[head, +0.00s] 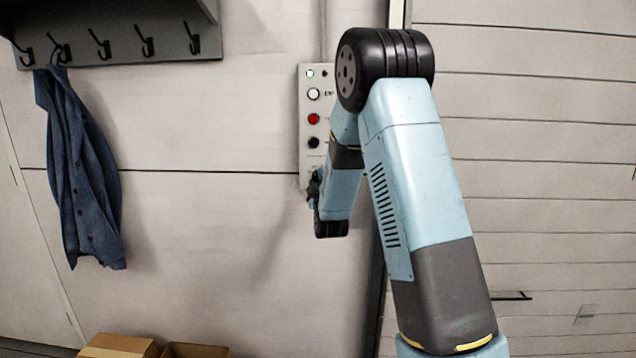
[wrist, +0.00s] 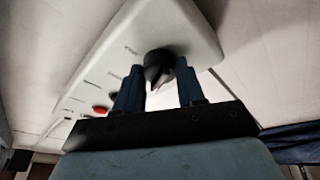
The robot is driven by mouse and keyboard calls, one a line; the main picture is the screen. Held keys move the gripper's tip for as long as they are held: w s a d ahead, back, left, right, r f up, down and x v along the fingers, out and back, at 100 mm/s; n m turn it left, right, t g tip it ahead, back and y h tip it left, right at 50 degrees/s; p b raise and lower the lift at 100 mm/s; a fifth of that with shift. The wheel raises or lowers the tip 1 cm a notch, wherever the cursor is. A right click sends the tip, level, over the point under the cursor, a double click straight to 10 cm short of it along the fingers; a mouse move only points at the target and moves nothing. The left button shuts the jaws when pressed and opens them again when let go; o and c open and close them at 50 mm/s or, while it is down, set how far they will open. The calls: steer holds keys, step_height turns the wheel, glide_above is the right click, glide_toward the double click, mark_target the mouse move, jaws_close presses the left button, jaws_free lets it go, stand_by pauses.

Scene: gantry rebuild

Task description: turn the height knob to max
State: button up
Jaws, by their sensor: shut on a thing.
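A pale control panel (head: 311,84) is fixed to the wall, with a white button (head: 313,94), a red button (head: 313,118) and a black button (head: 313,142) in a column. The panel also fills the top of the wrist view (wrist: 110,60). A dark knob (wrist: 158,64) with a pointed ridge sits near the panel's end. My gripper (wrist: 160,82) has one finger on each side of the knob and is shut on it. In the head view my gripper (head: 313,186) is at the panel's lower end, and my arm hides the knob. The panel's labels are too blurred to read.
A blue shirt (head: 85,170) hangs from a hook rail (head: 120,45) at the left. Cardboard boxes (head: 120,346) stand at the bottom left. A slatted door (head: 540,150) is right of the panel. The wall between shirt and panel is clear.

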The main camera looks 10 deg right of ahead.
steer(key=shift+a+f, duration=0.1)
steer(key=m, duration=0.2)
steer(key=m+h, duration=0.1)
steer(key=m, duration=0.1)
steer(key=shift+a+f+m+t+h, duration=0.1)
steer(key=shift+a+m+t+h, duration=0.1)
steer(key=shift+m+t+h, duration=0.1)
steer(key=m+h, duration=0.1)
steer(key=m, duration=0.2)
steer(key=m+h, duration=0.2)
steer(key=m, duration=0.2)
steer(key=shift+a, duration=0.1)
steer(key=m+h, duration=0.1)
steer(key=m, duration=0.2)
steer(key=m+g+h, duration=0.1)
steer(key=m, duration=0.2)
steer(key=shift+a+g, duration=0.1)
steer(key=shift+g, duration=0.2)
steer(key=shift+w+m+g+h, duration=0.1)
steer(key=shift+m+g+h, duration=0.35)
steer(key=shift+m, duration=1)
steer(key=shift+m+g+h, duration=0.45)
steer(key=shift+m, duration=1)
steer(key=o, duration=1)
steer(key=shift+o, duration=0.2)
